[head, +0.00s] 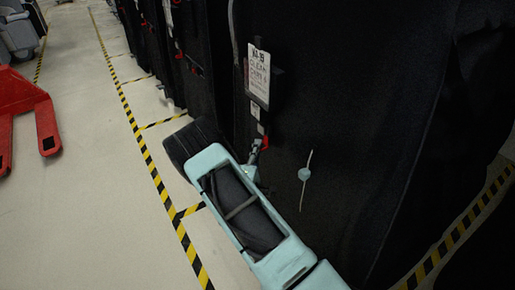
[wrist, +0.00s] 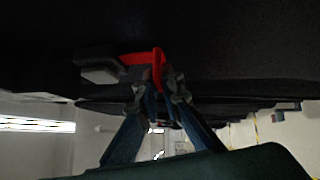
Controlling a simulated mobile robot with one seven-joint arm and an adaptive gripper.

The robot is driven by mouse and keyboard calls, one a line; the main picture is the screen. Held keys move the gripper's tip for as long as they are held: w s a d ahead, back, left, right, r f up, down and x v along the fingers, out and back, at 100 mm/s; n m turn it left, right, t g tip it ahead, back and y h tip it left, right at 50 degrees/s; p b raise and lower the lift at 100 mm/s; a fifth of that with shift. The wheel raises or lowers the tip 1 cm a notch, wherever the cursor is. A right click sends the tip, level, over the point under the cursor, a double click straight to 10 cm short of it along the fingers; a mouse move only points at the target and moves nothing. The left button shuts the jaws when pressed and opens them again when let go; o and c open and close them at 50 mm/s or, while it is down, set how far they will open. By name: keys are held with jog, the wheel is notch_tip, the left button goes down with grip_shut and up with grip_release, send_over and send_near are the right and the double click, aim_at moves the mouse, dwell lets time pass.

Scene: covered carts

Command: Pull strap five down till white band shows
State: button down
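A black covered cart (head: 330,110) fills the right of the head view. A white handwritten tag (head: 259,75) hangs on its cover, with a dark strap and a small red piece (head: 265,137) below it. My gripper (head: 257,150) is at the lower end of this strap, partly hidden by my arm. In the wrist view a red strap piece (wrist: 158,66) comes down between the two fingertips of my gripper (wrist: 159,93). The tips are close together around its lower end. Dark clutter there hides whether they press on it. No strap number and no white band are readable.
A light blue round toggle (head: 305,174) with a pale cord is on the cover right of my gripper. More covered carts (head: 143,40) stand in a row behind. A red pallet jack (head: 25,110) is at the left. Yellow-black tape (head: 150,165) marks the clear floor.

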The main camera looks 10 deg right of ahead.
dwell(0.4)
notch_tip(320, 180, down, 11)
jog(key=b, duration=0.6)
jog(key=shift+b, duration=0.35)
jog(key=shift+s, duration=0.1)
jog(key=c, duration=2.1)
grip_release()
jog(key=shift+r, duration=0.1)
jog(key=v, duration=1.2)
